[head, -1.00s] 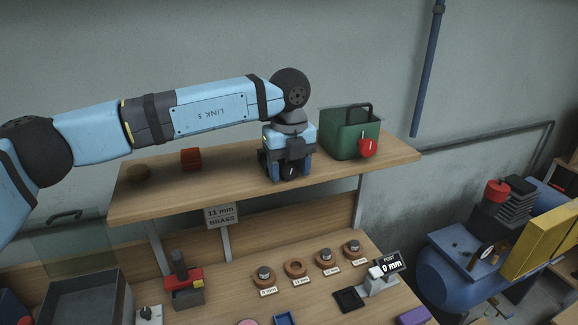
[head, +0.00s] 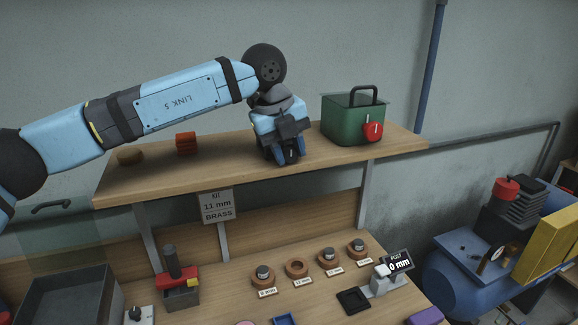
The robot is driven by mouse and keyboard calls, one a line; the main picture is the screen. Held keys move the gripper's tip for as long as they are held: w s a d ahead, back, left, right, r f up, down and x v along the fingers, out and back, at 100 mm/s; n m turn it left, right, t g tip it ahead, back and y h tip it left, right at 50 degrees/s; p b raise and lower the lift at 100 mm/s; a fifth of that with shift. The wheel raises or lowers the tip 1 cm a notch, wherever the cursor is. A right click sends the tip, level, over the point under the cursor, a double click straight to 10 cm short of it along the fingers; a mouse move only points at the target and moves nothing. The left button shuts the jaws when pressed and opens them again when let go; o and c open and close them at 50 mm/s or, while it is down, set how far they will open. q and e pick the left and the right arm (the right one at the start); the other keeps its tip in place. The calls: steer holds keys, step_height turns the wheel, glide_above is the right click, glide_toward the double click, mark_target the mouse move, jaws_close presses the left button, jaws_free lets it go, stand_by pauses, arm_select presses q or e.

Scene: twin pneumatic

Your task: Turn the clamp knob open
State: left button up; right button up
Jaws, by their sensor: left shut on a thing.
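My left gripper (head: 288,158) reaches down to the upper wooden shelf and is shut on a small dark round thing (head: 292,157) with a pale mark. The fingers hide most of it, so I cannot tell for sure that it is the clamp knob. A red round knob with a pale line (head: 372,132) shows on the front of a green box (head: 340,125), right of the gripper and apart from it. A black knob on a white plate (head: 134,314) shows at the bottom left. My right gripper is not in view.
A red block (head: 186,143) and a brown lump (head: 131,156) lie on the shelf (head: 215,172) to the left. Below are several ring stands, a post gauge (head: 386,277), a red-topped clamp-like tool (head: 178,279) and a grey bin (head: 75,297). The shelf is clear around the gripper.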

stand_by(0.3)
arm_select(q)
steer(key=o, duration=0.9)
steer(key=b+v, duration=0.1)
steer(key=v, duration=1.3)
steer(key=shift+a+f+b, duration=0.1)
steer(key=shift+b, duration=0.3)
steer(key=shift+f, duration=0.1)
